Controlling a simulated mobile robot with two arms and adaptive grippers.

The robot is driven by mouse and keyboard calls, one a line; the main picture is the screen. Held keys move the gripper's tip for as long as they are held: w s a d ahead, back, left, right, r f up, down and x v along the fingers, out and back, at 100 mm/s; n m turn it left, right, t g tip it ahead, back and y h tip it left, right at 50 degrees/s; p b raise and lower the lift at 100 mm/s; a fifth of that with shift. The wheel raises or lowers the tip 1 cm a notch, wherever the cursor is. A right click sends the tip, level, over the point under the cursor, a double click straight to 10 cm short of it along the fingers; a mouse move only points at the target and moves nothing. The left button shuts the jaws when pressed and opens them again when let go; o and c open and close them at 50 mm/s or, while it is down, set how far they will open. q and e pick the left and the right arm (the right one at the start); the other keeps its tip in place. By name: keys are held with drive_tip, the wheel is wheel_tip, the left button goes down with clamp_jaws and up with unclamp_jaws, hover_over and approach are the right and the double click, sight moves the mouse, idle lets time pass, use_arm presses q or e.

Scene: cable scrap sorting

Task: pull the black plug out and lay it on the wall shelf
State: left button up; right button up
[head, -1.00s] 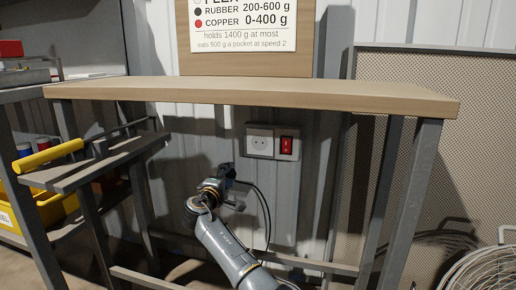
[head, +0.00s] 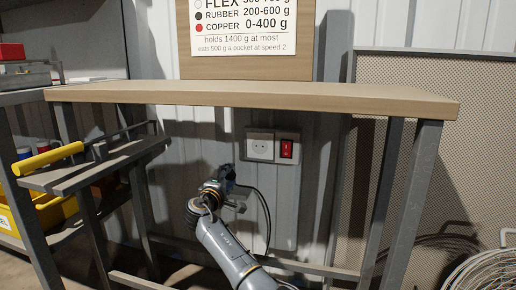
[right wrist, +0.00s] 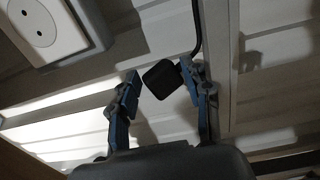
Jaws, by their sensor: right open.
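The black plug (right wrist: 168,80) is a small dark block in the right wrist view, on a black cable. It is out of the white socket (head: 260,146), whose two holes show bare in the right wrist view too (right wrist: 47,22). My right gripper (head: 234,188) is below and left of the socket. Its jaws (right wrist: 160,84) are open, with the plug between them, nearer the right-hand finger; I cannot tell if it touches. In the head view the gripper hides the plug. A grey shelf (head: 72,179) is at left; I cannot tell whether it is the wall shelf. My left gripper is out of view.
A wooden top (head: 250,96) on grey legs spans above my right arm. A red switch (head: 287,149) is beside the socket. A yellow-handled tool (head: 47,158) lies on the grey shelf. The cable (head: 264,205) loops right of my gripper. A wire coil (head: 485,268) is at lower right.

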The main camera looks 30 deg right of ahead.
drive_tip(key=v, duration=1.2)
drive_tip(key=shift+r, duration=0.1)
